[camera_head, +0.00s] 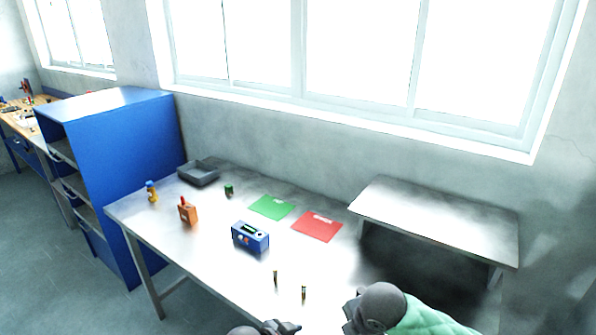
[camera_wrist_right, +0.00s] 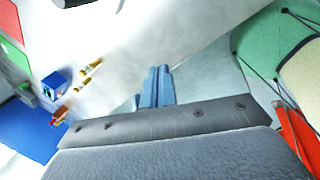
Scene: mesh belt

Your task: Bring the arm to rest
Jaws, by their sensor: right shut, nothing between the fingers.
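My right arm (camera_head: 425,318) shows at the lower right of the head view, with a green padded sleeve and a dark grey joint. In the right wrist view my right gripper (camera_wrist_right: 158,72) has its blue fingers pressed together, with nothing between them. It is apart from the objects on the table. Another dark grey part of mine (camera_head: 245,330) is cut off by the bottom edge of the head view. No left gripper fingers can be made out.
The metal table (camera_head: 190,240) holds two small upright cylinders (camera_head: 304,292), a blue box (camera_head: 250,237), an orange block (camera_head: 188,212), green (camera_head: 272,207) and red (camera_head: 317,226) mats, and a grey tray (camera_head: 198,174). A raised metal shelf (camera_head: 440,218) stands right. A blue cabinet (camera_head: 125,140) stands left.

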